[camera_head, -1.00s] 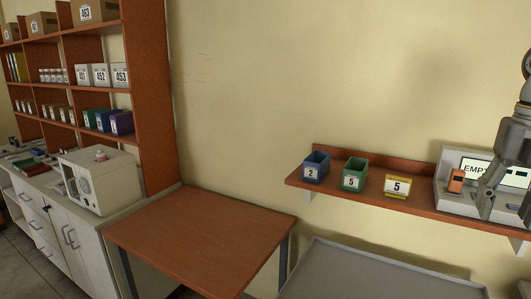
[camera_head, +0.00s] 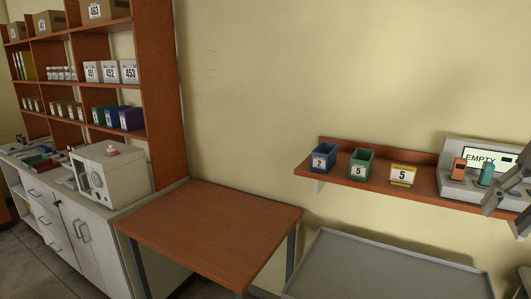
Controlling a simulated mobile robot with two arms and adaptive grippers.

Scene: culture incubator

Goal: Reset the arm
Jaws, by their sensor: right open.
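My right gripper (camera_head: 508,192) is at the far right edge of the head view, partly cut off by the frame. It is open, with nothing seen between its fingers. It hangs in front of the right end of the wall shelf (camera_head: 420,190), by a grey device (camera_head: 452,186) whose screen reads "EMPTY". An orange item (camera_head: 458,169) and a teal item (camera_head: 487,173) stand upright in the device. My left gripper is not in view.
A blue bin (camera_head: 323,158) marked 2, a green bin (camera_head: 361,165) marked 5 and a yellow-framed 5 sign (camera_head: 403,175) stand on the shelf. Below are a grey tray-like surface (camera_head: 380,268) and a bare wooden table (camera_head: 210,228). A white machine (camera_head: 110,175) sits on the left counter.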

